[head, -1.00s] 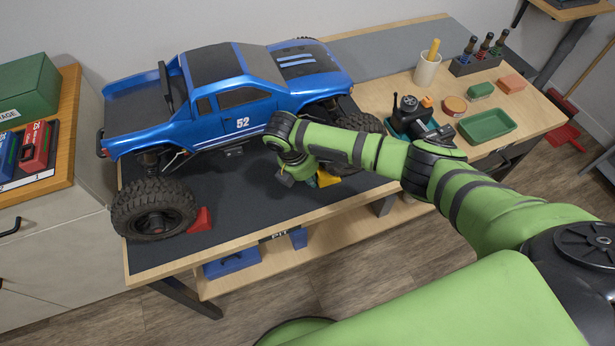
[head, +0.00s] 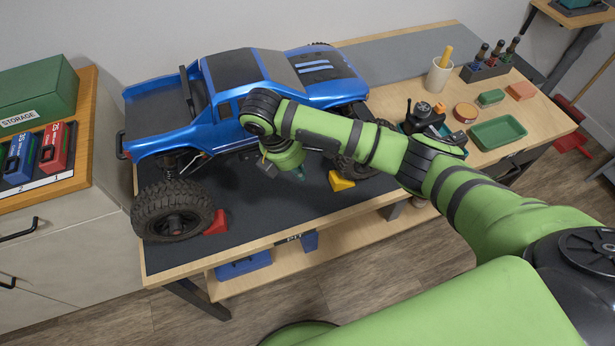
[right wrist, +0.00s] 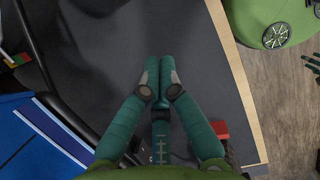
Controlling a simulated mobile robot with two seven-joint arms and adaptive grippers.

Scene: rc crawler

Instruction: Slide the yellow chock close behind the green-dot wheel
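The yellow chock (head: 341,181) lies on the dark mat near the front-right wheel (head: 354,166) of the blue truck, in the head view. My right arm covers part of that wheel, and no green dot shows. My right gripper (head: 299,174) is low over the mat, left of the yellow chock and apart from it. In the right wrist view its fingertips (right wrist: 160,80) are together with nothing between them. The yellow chock cannot be made out there. Teal finger-like parts at that view's right edge may be my left gripper (right wrist: 312,64); their state is unclear.
The blue truck (head: 232,115) stands along the back of the mat. A red chock (head: 215,223) sits beside its left wheel (head: 172,210). A controller, cup and green tray (head: 498,132) stand on the right. The mat's front strip is mostly clear.

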